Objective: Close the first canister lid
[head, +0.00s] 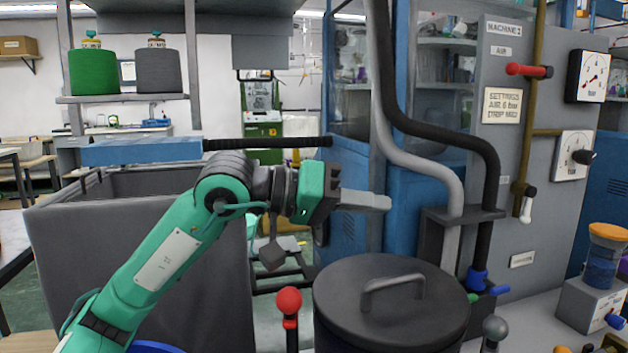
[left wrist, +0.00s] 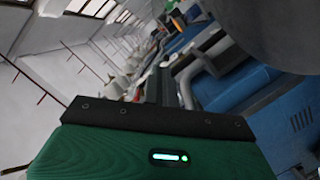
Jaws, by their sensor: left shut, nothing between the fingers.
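A dark grey canister (head: 352,339) stands at the bottom centre of the head view. Its round lid (head: 340,285), with an arched handle (head: 393,291), lies flat over the top; whether it is fastened I cannot tell. My left gripper (head: 384,202) is shut and empty, pointing right, above and apart from the lid. The left wrist view shows its green body and a large dark grey rounded surface (left wrist: 285,30) at top right, which I cannot identify for certain. My right gripper is in neither view.
A red-knobbed lever (head: 289,300) stands left of the canister and a grey-knobbed lever (head: 494,328) right of it. Thick hoses (head: 490,180) run down behind it beside the machine panel (head: 508,130). A large grey bin (head: 90,260) is behind my left arm.

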